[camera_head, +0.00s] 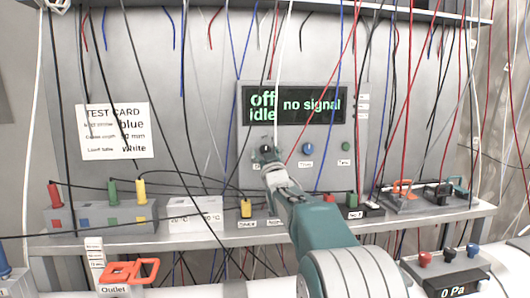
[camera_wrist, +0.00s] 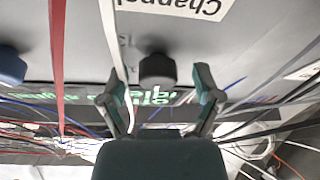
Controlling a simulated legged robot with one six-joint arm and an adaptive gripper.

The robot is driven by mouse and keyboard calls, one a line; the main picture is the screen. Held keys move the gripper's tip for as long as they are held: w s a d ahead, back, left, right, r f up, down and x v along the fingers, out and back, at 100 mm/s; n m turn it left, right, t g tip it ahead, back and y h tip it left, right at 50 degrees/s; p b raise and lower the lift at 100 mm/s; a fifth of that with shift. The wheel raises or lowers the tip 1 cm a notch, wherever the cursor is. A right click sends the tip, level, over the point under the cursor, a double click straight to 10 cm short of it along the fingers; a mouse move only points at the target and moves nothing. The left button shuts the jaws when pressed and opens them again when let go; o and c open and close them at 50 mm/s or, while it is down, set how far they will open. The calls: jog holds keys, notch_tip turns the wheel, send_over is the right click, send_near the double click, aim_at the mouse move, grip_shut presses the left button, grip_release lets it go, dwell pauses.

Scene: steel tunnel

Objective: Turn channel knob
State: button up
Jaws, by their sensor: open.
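The dark channel knob (camera_wrist: 157,70) is on the grey panel in the wrist view, near the upside-down "Channel" label (camera_wrist: 180,8). My gripper (camera_wrist: 159,84) is open, with one fingertip on each side of the knob and visible gaps on both sides. Whether the fingertips reach the knob's depth is unclear. In the head view, my gripper (camera_head: 270,162) is at the lower left of the panel (camera_head: 325,173), largely covering the knob (camera_head: 266,149). The display (camera_head: 293,104) above reads "off idle" and "no signal".
A white cable (camera_wrist: 112,40) hangs close to my left finger, and a red cable (camera_wrist: 57,60) hangs further left. Many cables cross the wall. A test card (camera_head: 117,131) is at left.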

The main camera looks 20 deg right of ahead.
jog(key=shift+w+d, duration=0.1)
jog(key=shift+d, duration=0.05)
grip_shut()
jog(key=shift+m+h, duration=0.4)
jog(key=shift+m, duration=0.1)
jog(key=m+h, duration=0.1)
jog(key=m, duration=0.1)
jog(key=m+g+h, duration=0.1)
jog(key=m, duration=0.2)
jog(key=shift+h, duration=0.3)
jog(key=shift+m+g+h, duration=0.35)
jog(key=shift+m+h, duration=0.25)
jog(key=shift+m, duration=0.75)
jog(key=shift+m+g+h, duration=0.35)
jog(key=shift+m+h, duration=0.25)
jog(key=shift+m, duration=0.75)
